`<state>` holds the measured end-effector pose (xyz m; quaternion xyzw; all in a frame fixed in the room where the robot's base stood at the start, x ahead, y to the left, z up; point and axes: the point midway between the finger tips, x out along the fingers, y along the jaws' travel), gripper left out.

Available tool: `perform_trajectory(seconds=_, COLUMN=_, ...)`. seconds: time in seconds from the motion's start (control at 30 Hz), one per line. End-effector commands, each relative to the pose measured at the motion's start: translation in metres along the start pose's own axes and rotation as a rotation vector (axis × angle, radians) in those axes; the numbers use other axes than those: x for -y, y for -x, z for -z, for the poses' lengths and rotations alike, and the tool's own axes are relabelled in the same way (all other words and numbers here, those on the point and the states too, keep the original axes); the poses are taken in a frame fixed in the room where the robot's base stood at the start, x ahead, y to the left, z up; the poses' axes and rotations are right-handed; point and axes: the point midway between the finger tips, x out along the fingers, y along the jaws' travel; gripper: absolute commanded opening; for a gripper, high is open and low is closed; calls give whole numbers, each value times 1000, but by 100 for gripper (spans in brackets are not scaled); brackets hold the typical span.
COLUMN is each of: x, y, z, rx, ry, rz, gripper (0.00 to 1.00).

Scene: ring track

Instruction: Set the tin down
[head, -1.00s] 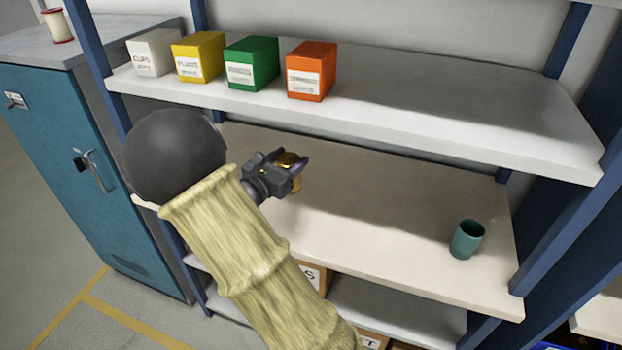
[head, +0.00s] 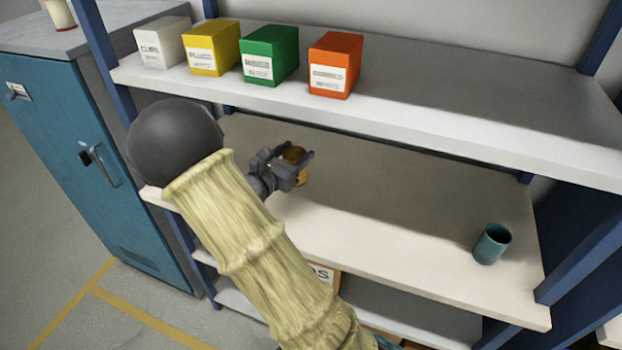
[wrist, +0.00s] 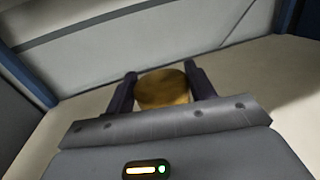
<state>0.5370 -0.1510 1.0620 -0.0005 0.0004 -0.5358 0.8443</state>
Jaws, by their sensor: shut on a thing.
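The tin (head: 294,153) is a small gold-brown cylinder. My gripper (head: 297,162) is shut on it over the left part of the middle shelf (head: 390,210). In the wrist view the round golden top of the tin (wrist: 163,88) sits between the two dark fingers of my gripper (wrist: 162,90). The tin looks roughly upright. Its lower part is mostly hidden by my gripper, and I cannot tell whether its base touches the shelf.
A teal cup (head: 491,244) stands at the right of the middle shelf. White, yellow, green and orange boxes (head: 335,65) line the upper shelf, which overhangs behind. A blue cabinet (head: 75,170) stands left. The middle shelf is clear between tin and cup.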

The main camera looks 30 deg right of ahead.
Motion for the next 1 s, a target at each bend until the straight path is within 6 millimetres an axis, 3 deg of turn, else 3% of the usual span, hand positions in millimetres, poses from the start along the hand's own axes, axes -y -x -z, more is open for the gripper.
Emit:
perform_trajectory(seconds=0.13, x=0, y=0, z=24, rx=1, ry=3, rz=0, gripper=27)
perform_trajectory(seconds=0.53, x=0, y=0, z=31, rx=1, ry=0, rz=1, gripper=27)
perform_trajectory(seconds=0.8, x=0, y=0, z=66, rx=1, ry=3, rz=1, gripper=27)
perform_trajectory(seconds=1.0, x=1, y=-1, z=70, rx=2, ry=-2, rz=3, gripper=27)
